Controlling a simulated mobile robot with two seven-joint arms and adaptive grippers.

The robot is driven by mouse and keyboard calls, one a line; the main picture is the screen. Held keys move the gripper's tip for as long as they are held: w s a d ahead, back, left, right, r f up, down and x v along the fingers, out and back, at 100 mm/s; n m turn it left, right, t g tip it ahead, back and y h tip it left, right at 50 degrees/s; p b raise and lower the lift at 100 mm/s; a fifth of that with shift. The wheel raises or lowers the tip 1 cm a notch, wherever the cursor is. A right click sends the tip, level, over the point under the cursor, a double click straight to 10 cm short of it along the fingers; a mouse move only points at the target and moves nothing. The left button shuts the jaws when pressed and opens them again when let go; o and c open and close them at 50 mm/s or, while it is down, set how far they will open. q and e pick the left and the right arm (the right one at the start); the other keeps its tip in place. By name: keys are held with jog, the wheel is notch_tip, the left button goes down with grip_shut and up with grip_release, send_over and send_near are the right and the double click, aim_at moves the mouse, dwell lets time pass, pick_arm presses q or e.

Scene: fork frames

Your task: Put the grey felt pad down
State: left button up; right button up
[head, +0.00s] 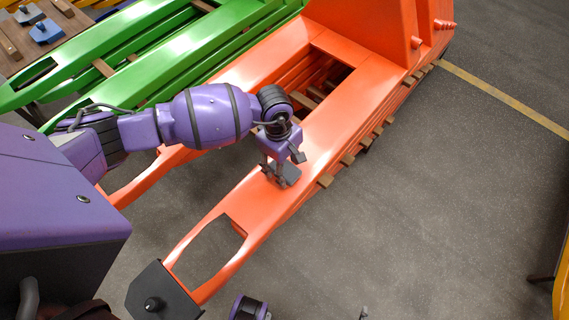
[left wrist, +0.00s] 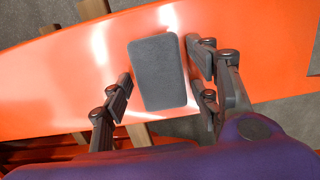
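The grey felt pad (left wrist: 158,72) is a flat rounded rectangle against the orange fork surface in the left wrist view. It appears to lie on the fork (head: 222,190). In the head view the pad is hard to tell from the dark fingers over the fork. My left gripper (head: 287,172) is low over the fork. In the left wrist view its fingers (left wrist: 160,78) stand on either side of the pad, open, with narrow gaps to its edges. Of my right arm, only a purple part and perhaps a dark tip show at the bottom edge of the head view.
The orange fork frame (head: 352,32) stands behind, with a second tine and an open slot between. Wooden slats (head: 348,160) stick out along its right side. Green forks (head: 150,75) lie at upper left.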

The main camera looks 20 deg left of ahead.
pick_arm(q)
jog(key=shift+r, duration=0.1)
notch_tip(320, 180, up, 12)
jog(key=a, duration=0.1)
jog(key=shift+w+a+p, duration=0.2)
jog(key=shift+w+p, duration=0.1)
jog(key=shift+p, duration=0.05)
